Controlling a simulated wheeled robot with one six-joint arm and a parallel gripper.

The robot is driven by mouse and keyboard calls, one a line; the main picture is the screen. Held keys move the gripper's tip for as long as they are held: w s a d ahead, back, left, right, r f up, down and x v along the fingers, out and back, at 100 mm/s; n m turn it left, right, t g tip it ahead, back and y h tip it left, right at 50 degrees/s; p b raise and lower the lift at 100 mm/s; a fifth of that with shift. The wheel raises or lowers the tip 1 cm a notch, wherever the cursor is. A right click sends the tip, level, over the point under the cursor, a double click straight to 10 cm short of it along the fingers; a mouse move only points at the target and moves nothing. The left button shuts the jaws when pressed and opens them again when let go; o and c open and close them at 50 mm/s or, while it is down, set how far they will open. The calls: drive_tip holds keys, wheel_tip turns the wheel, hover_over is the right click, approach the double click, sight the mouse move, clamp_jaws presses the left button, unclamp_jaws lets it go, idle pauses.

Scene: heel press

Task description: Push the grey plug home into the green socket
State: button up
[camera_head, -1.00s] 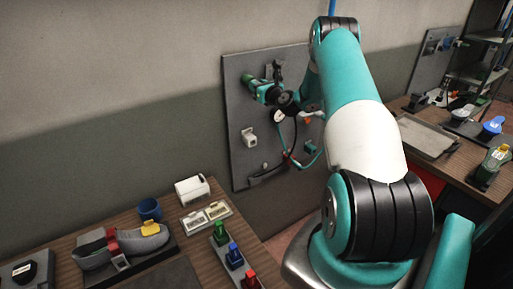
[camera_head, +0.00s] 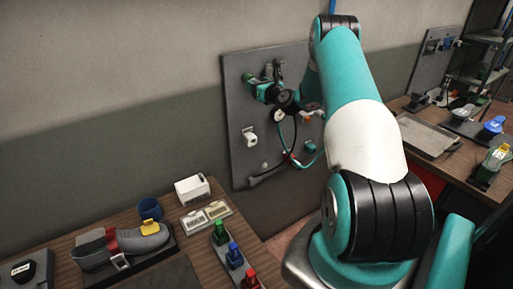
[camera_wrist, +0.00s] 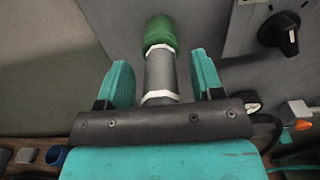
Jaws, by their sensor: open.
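The green socket (camera_wrist: 161,33) is at the top centre of the wrist view, on the grey wall board. The grey plug (camera_wrist: 161,74) is in line with it and meets its near end; how deep it sits I cannot tell. My gripper (camera_wrist: 162,70) is open, with one teal finger on each side of the plug and a gap visible on both sides. The plug's near end is hidden behind the dark gripper body. In the head view, the green socket (camera_head: 249,78) is small at the board's upper left, with my gripper (camera_head: 262,89) beside it.
The wall board (camera_head: 237,165) also carries a white fitting (camera_head: 250,138), a blue fitting (camera_head: 310,147) and hoses. A black knob (camera_wrist: 279,32) is right of the socket in the wrist view. A bench (camera_head: 150,262) with several items stands at lower left.

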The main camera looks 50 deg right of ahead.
drive_tip(key=b+v, duration=0.9)
drive_tip(key=v, duration=0.7)
drive_tip(key=w+a+n+g+y+b, duration=0.1)
drive_tip(key=w+a+n+y, duration=0.25)
drive_tip(key=a+n, duration=0.45)
drive_tip(key=w+a+n+g+y+b, duration=0.15)
drive_tip(key=a+n+y, duration=0.35)
drive_tip(key=a, duration=0.6)
drive_tip(key=s+a+f+n+g+y+b, duration=0.2)
drive_tip(key=a+n+g, duration=0.2)
drive_tip(key=a+n, duration=0.45)
drive_tip(key=s+a+f+n+g+y+b, duration=0.1)
drive_tip(key=s+a+n+g+y, duration=0.3)
drive_tip(key=a, duration=0.7)
drive_tip(key=s+a+f+n+g+h+b, duration=0.2)
drive_tip(key=s+a+n+g+h, duration=0.1)
drive_tip(key=s+n, duration=0.7)
drive_tip(key=s+a+f+n+g+h+b, duration=0.2)
drive_tip(key=s+a+n, duration=0.4)
drive_tip(key=s+n, duration=0.4)
drive_tip(key=shift+s+f+g+h, duration=0.3)
drive_tip(key=shift+f+g+h, duration=0.35)
drive_tip(key=shift+g, duration=0.4)
